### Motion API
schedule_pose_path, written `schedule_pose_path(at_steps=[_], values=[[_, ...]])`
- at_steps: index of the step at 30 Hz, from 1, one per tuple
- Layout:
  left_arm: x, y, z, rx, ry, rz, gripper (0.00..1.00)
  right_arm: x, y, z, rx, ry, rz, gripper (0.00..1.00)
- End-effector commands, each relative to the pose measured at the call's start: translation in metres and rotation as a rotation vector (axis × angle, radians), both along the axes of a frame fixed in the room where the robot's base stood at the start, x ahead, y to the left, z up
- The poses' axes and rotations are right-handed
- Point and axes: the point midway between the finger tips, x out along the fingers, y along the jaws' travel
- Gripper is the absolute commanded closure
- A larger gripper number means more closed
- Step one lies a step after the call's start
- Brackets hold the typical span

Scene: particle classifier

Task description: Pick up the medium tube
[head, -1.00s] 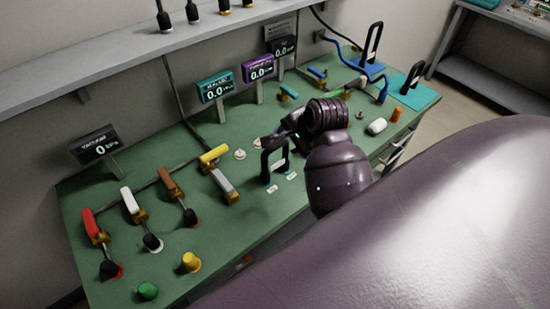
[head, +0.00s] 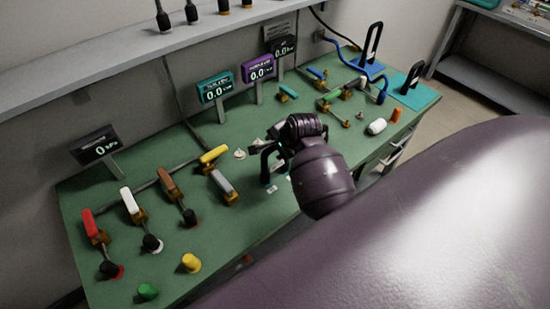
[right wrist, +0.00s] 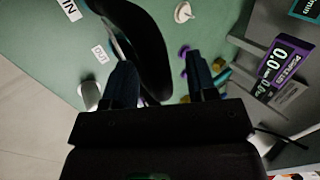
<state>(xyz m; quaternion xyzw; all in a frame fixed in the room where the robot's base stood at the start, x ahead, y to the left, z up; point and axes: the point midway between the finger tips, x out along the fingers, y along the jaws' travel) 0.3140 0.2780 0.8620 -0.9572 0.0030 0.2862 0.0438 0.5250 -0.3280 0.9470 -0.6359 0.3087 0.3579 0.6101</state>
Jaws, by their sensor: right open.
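A black loop-shaped piece (head: 265,170) stands mid-bench beside small white labels and is partly hidden by my right arm. In the right wrist view a broad black curved piece (right wrist: 152,40) lies just beyond and between the fingers; it looks like the same loop. Two other black loops stand at the far right, a tall one on a blue mat (head: 372,45) and a shorter one on a teal mat (head: 413,78). Which is the medium tube I cannot tell. My right gripper (head: 274,147) is at the mid-bench loop; its fingers (right wrist: 160,78) are apart. My left gripper is not in view.
Several coloured valve handles, such as the red one (head: 90,223), stand at the left of the green bench (head: 120,190). Displays line the back, including a purple one (head: 261,68). A grey shelf (head: 90,65) runs above. A white knob (head: 376,126) sits at right.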

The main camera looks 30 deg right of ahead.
Motion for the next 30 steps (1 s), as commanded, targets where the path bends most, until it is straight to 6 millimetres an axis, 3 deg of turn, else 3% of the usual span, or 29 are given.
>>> schedule_pose_path(at_steps=[8, 19, 30], values=[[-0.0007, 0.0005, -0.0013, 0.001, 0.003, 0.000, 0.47, 0.0015, 0.0001, -0.0020, 0.000, -0.001, 0.000, 0.47], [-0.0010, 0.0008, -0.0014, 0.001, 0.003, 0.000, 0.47, 0.0013, 0.0000, -0.0020, 0.000, -0.001, 0.000, 1.00], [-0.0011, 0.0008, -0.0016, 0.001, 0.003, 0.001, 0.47, 0.0017, 0.0001, -0.0001, -0.001, -0.002, -0.001, 1.00]])
